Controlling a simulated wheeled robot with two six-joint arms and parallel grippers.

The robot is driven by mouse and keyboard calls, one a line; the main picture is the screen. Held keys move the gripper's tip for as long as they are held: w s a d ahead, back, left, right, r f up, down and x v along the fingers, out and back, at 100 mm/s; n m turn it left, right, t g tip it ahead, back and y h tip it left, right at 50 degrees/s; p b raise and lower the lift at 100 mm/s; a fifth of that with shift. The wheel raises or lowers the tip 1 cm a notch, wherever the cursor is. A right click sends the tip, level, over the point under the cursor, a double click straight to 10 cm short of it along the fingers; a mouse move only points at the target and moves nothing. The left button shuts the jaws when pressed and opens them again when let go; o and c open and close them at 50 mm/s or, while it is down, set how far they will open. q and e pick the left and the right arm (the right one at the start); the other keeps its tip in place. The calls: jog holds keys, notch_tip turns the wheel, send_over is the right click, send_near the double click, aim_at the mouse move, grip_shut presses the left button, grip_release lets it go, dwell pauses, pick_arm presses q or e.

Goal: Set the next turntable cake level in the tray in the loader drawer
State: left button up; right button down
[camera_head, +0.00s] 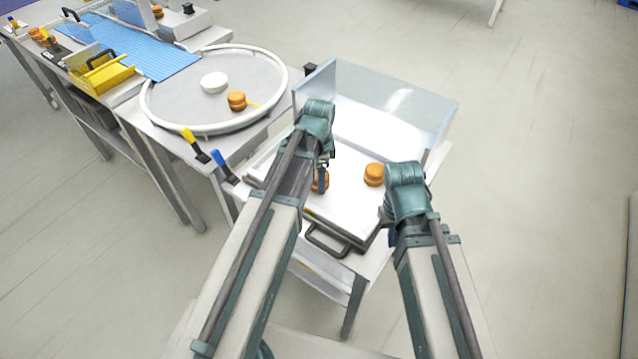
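The turntable (185,112) is a round grey disc with a white rim at upper left, bearing one orange-brown filled cake (237,101). The loader drawer, with a dark handle (322,243), holds a white tray (345,213). One cake (374,175) sits on the tray, looking level. A second cake (325,181) is mostly hidden behind my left gripper (322,178), which points down over the tray's left part. I cannot tell whether it grips that cake. My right gripper (389,214) is mostly hidden by its wrist at the tray's right edge; its fingers are unclear.
A clear-walled box (385,100) stands behind the tray. A white hub (214,82) rises in the turntable's middle. A blue belt (140,50), a yellow bin (105,75) and yellow and blue handled tools (222,165) lie along the left tables. The floor at right is clear.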

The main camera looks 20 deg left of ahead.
pick_arm(q)
jog(key=shift+f, duration=0.55)
pick_arm(e)
jog(key=shift+f, duration=0.5)
jog(key=shift+f, duration=0.1)
pick_arm(q)
jog(key=shift+f+b, duration=0.25)
jog(key=shift+b, duration=0.1)
jog(key=o, duration=0.8)
jog(key=shift+r, duration=0.1)
jog(key=shift+c, duration=0.2)
jog(key=shift+r+p, duration=0.15)
jog(key=shift+p, duration=0.15)
